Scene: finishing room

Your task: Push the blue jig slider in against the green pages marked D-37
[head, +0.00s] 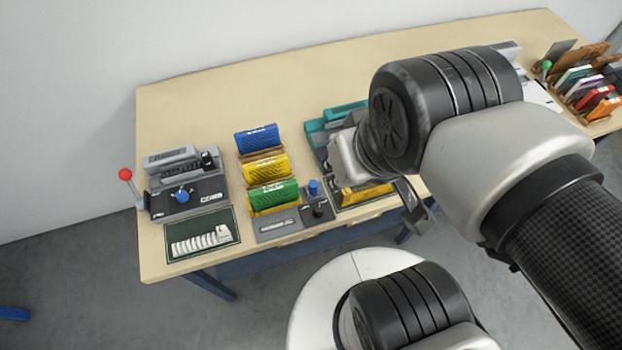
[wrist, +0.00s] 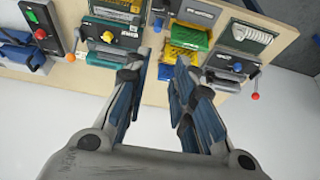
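The blue jig slider knob (head: 314,187) stands on a dark block at the right end of a small grey jig (head: 278,226) near the table's front edge. The green pages (head: 273,194) lie in the front slot of a rack just behind the jig; they also show in the wrist view (wrist: 190,34). Their marking is too small to read. The slider block sits right of the pages; exact contact cannot be told. My gripper (wrist: 160,60) is open and empty, above the table. In the head view my arm hides most of it.
Yellow pages (head: 266,167) and blue pages (head: 257,139) stand behind the green ones. Left is a grey machine (head: 186,183) with a red-knobbed lever (head: 125,174). A teal machine (head: 319,133) is partly hidden by my arm. The back of the table (head: 210,105) is clear.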

